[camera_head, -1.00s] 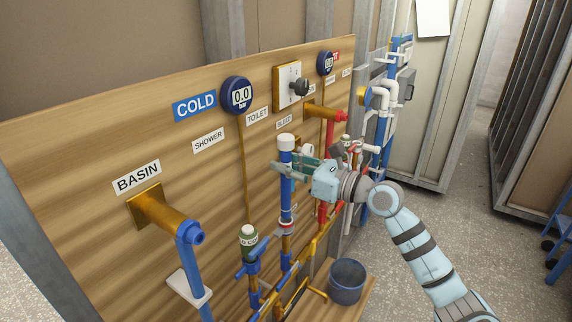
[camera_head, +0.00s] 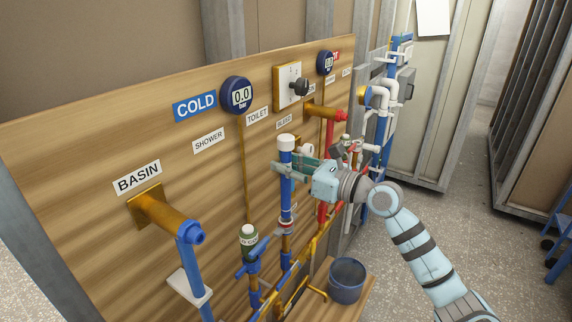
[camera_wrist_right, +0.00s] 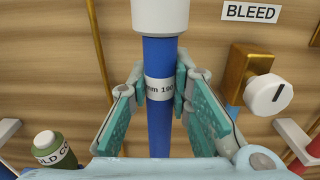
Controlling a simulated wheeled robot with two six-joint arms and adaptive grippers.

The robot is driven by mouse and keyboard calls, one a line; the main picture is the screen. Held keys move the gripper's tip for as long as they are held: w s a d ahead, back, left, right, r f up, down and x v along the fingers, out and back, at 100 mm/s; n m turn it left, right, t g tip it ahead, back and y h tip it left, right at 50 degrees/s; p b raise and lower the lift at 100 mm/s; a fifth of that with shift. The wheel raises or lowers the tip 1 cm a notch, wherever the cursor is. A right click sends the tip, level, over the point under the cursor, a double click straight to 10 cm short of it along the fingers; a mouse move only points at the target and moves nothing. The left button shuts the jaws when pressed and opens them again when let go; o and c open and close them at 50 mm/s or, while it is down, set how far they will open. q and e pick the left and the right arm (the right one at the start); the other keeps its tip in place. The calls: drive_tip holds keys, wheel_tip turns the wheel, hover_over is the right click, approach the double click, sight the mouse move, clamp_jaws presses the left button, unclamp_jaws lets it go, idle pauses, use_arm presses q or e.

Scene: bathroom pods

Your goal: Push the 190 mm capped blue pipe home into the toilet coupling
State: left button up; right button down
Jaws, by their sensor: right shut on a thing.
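The blue pipe (camera_head: 286,200) stands upright in front of the wooden board, with a white cap (camera_head: 286,143) on its top. In the right wrist view the pipe (camera_wrist_right: 159,128) has a white printed band partly reading 190. My right gripper (camera_head: 287,172) is shut on the pipe below the cap, with teal finger pads (camera_wrist_right: 159,90) on both sides. The toilet coupling (camera_head: 287,226) is at the pipe's lower end, in line with it. I cannot tell how deep the pipe sits there. My left gripper is not in view.
The basin pipe (camera_head: 190,250) is further left. A dark blue bucket (camera_head: 346,281) stands below right. A bleed valve knob (camera_wrist_right: 268,95) and red pipework (camera_head: 327,114) are close on the right.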

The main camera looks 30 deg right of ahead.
drive_tip(key=shift+f+b, duration=1.35)
drive_tip(key=shift+f, duration=0.5)
drive_tip(key=c, duration=1.4)
unclamp_jaws()
drive_tip(key=shift+s+d, duration=0.15)
drive_tip(key=shift+s, duration=0.05)
approach(290, 180)
drive_tip(key=x, duration=0.3)
drive_tip(key=shift+w, duration=0.3)
drive_tip(key=shift+w, duration=0.1)
